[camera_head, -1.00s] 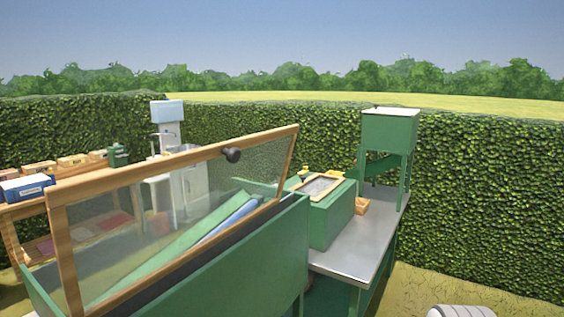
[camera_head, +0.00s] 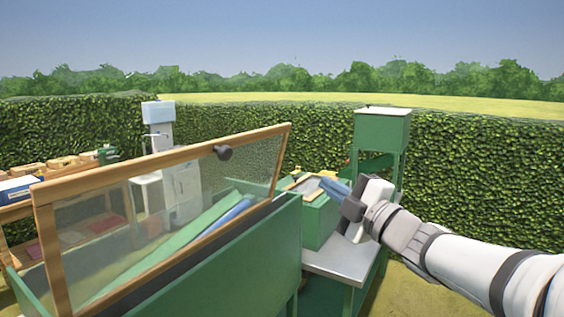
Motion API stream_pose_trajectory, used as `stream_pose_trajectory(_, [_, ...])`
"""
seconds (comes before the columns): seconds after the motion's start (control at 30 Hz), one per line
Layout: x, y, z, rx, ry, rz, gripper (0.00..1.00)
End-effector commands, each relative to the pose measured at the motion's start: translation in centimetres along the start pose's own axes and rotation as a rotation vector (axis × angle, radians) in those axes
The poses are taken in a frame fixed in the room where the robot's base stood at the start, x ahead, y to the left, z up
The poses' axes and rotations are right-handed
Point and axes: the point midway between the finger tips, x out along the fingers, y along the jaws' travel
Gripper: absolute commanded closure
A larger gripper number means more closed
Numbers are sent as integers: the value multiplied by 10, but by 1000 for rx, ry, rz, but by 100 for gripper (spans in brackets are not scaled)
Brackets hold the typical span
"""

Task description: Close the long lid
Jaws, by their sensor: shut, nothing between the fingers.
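The long lid (camera_head: 165,155) is a clear panel in a wooden frame with a round black knob (camera_head: 223,152) near its top edge. It stands tilted open over a long green box (camera_head: 235,262). Inside the box, a green roll and a blue roll (camera_head: 228,218) show through and beside the panel. My gripper (camera_head: 328,186) is to the right of the lid, in front of the metal table, apart from the lid and the knob. Its blue fingers are shut and hold nothing.
A metal table (camera_head: 340,262) on the right bears a smaller green box (camera_head: 318,222), partly hidden by my gripper. A green cabinet on legs (camera_head: 382,135) stands behind. Wooden shelves with boxes (camera_head: 22,188) are at the left. A hedge closes off the back.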

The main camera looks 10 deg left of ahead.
Motion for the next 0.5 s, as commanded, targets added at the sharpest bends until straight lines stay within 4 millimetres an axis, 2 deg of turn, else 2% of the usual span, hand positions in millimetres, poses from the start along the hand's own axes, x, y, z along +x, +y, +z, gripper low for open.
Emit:
stream_pose_trajectory(0.1, [3, 0, -34, -92, 215, -1, 100])
stream_pose_trajectory(0.2, [0, -2, -54, -137, 342, -2, 100])
stream_pose_trajectory(0.37, [-2, -3, -69, -164, 435, -2, 100])
stream_pose_trajectory(0.5, [9, -3, -76, -167, 447, -2, 100])
